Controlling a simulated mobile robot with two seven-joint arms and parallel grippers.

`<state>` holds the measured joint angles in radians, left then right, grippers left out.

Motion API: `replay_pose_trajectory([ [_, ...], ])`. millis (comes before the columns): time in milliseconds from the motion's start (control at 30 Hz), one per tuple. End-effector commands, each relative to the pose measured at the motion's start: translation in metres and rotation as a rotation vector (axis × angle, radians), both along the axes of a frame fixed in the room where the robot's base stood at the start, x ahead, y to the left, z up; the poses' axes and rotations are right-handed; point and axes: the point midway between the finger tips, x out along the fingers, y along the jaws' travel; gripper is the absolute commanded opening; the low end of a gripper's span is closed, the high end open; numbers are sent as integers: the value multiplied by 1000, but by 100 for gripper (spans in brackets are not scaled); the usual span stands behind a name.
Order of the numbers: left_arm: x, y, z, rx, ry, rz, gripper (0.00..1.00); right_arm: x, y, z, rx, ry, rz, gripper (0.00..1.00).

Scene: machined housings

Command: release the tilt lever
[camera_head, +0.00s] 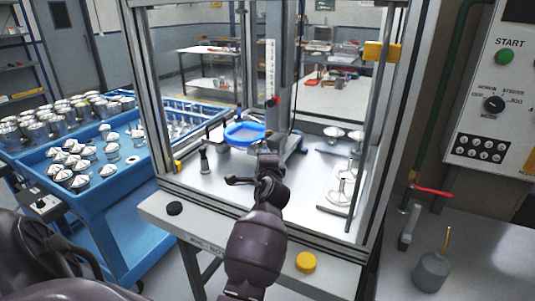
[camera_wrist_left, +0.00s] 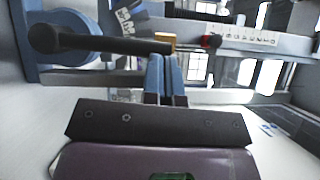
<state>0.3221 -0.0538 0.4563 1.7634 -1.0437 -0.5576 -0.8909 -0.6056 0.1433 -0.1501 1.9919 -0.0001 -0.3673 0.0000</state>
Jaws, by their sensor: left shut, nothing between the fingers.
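A blue ring-shaped fixture (camera_head: 245,133) stands inside the machine frame; it also fills the upper left of the left wrist view (camera_wrist_left: 75,70). In the left wrist view a black lever with a round knob (camera_wrist_left: 100,41) runs across in front of it; I take it as the tilt lever. In the head view a dark bar (camera_head: 238,180) beside my gripper may be this lever. My left gripper (camera_head: 268,160) reaches into the frame, shut and empty. In its wrist view the closed fingertips (camera_wrist_left: 165,60) are just below the lever's right end; contact cannot be told. My right gripper is not in view.
Frame posts and a central column (camera_head: 283,70) surround the workspace. A blue cart (camera_head: 105,205) with metal housings is on the left. A control panel (camera_head: 495,100) and a grey oil can (camera_head: 432,270) are at right.

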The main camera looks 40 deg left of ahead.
Motion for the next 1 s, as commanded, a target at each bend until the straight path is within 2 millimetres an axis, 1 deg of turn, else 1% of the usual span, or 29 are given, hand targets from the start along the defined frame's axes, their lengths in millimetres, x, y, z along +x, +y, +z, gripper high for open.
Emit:
replay_pose_trajectory([
  [33, 0, 2, 2, 2, -1, 0, 0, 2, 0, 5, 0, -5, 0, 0],
  [100, -1, 3, 3, 2, -1, -1, 0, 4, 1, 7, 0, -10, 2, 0],
  [300, -1, 5, 3, 4, -2, -1, 0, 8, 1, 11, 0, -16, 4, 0],
  [533, -1, 5, 3, 4, -3, -1, 0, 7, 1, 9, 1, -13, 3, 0],
  [1000, 0, 6, 3, 4, -2, -2, 0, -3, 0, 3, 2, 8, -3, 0],
])
